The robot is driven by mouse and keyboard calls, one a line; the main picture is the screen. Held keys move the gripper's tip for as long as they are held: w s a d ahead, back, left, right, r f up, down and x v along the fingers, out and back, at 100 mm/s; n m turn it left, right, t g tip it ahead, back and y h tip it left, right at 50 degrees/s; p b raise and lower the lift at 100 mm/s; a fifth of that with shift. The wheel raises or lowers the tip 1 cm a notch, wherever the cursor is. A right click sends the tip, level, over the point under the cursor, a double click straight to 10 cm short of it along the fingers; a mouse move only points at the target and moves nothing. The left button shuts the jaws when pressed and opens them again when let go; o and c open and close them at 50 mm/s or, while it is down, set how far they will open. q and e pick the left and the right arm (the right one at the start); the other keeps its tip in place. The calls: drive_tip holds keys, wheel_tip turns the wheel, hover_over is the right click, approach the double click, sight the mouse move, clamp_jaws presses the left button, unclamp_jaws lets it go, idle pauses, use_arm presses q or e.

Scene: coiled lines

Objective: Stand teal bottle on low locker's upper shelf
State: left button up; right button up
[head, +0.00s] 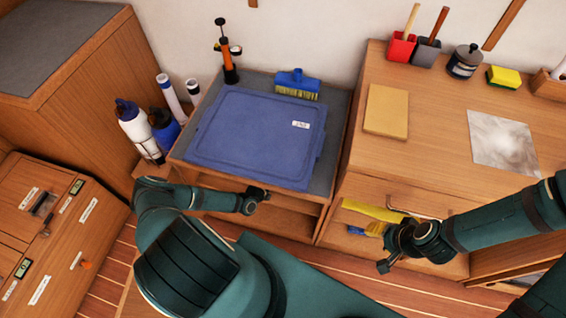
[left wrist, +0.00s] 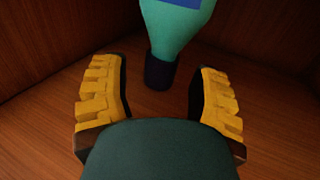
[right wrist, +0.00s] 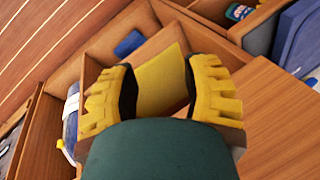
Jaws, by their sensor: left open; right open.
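The low locker (head: 322,165) stands in the middle of the head view, with an open shelf front below its top. My left gripper (head: 258,198) is at this front. In the left wrist view, the left gripper (left wrist: 160,100) is open, with a teal bottle (left wrist: 178,30) just beyond its fingertips. The bottle's dark end (left wrist: 159,73) is toward the gap between the fingers; it is inside a wooden compartment and its far part is cut off. My right gripper (head: 388,262) is open and empty in front of the right cabinet; it also shows in the right wrist view (right wrist: 163,90).
A blue lid (head: 255,135) covers most of the locker's top, with a brush (head: 297,84) behind it. White and blue bottles (head: 135,125) stand left of the locker. The right cabinet (head: 430,165) has an open compartment with a yellow item (head: 375,211) near my right gripper.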

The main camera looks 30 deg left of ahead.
use_arm(q)
drive_tip(key=s+a, duration=0.1)
drive_tip(key=s, duration=0.9)
drive_tip(key=shift+a+p, duration=0.25)
drive_tip(key=shift+p, duration=0.2)
